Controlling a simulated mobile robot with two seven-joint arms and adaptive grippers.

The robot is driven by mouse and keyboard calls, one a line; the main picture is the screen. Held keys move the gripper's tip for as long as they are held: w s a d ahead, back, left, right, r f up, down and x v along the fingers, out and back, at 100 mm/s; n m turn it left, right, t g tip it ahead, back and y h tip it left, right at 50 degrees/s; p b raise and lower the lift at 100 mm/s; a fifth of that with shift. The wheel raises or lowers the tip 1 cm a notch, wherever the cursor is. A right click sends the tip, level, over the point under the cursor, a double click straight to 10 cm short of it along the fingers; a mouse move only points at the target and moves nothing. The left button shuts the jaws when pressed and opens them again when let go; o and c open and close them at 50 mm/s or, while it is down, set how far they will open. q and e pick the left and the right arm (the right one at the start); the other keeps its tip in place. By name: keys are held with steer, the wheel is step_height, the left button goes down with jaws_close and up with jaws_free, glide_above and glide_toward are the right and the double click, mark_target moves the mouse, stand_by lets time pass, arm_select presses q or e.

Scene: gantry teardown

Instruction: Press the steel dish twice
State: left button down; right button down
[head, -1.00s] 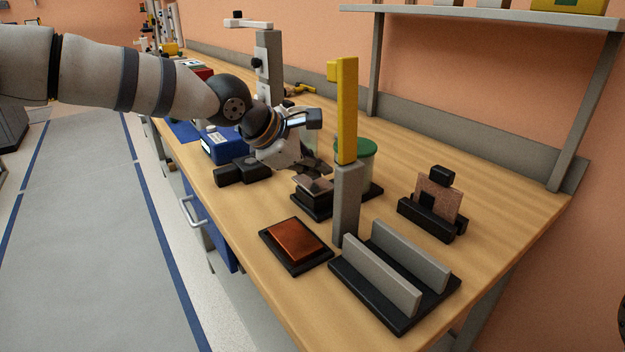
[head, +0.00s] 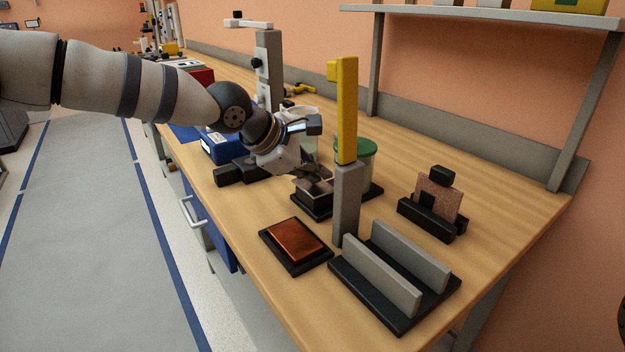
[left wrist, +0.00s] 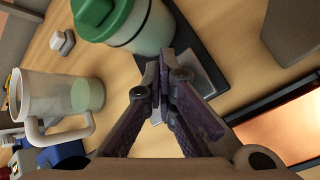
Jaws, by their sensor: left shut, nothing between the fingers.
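The steel dish (head: 300,194) is a small grey square on a black base (head: 312,211) near the middle of the bench. It also shows in the left wrist view (left wrist: 207,76), partly hidden behind my fingers. My left gripper (head: 315,186) comes down over the dish from the upper left. In the left wrist view my left gripper (left wrist: 163,72) is shut and empty, with its fingertips over the dish's edge. I cannot tell whether they touch it. My right gripper is not in view.
A tall grey post (head: 346,205) with a yellow upper part stands close right of the dish. A green-lidded jar (head: 362,158) is behind it. A copper-coloured dish (head: 297,240) lies in front. A grey-walled rack (head: 385,278) is at front right. A white mug (left wrist: 62,95) stands nearby.

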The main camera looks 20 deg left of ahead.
mark_target(316, 186)
arm_select(q)
steer(key=shift+f, duration=0.15)
steer(key=shift+r, duration=1.1)
step_height(316, 186, up, 6)
steer(key=shift+p, duration=0.45)
stand_by(1.3)
